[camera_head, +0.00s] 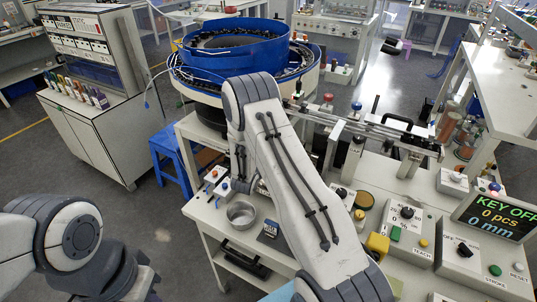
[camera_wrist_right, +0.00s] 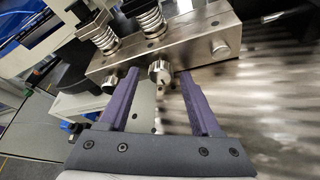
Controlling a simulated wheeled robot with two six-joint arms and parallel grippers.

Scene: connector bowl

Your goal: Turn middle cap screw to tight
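In the right wrist view a metal block (camera_wrist_right: 190,45) carries knurled cap screws along its lower edge. The middle cap screw (camera_wrist_right: 160,72) lies between the purple fingers of my right gripper (camera_wrist_right: 158,74). The fingers are open, with a visible gap on each side of the screw. Another cap screw (camera_wrist_right: 109,84) is left of the fingers, and a further one (camera_wrist_right: 221,47) is at the right end of the block. In the head view my right arm hides its own gripper and the block. My left gripper is outside both views; only part of that arm shows.
A blue bowl feeder (camera_head: 235,48) stands behind my right arm. On the bench are a metal cup (camera_head: 241,214), a yellow block (camera_head: 377,245) and a control box with a dial (camera_head: 407,212). A display (camera_head: 494,215) reads "KEY OFF", "0 pcs" and "0 mm".

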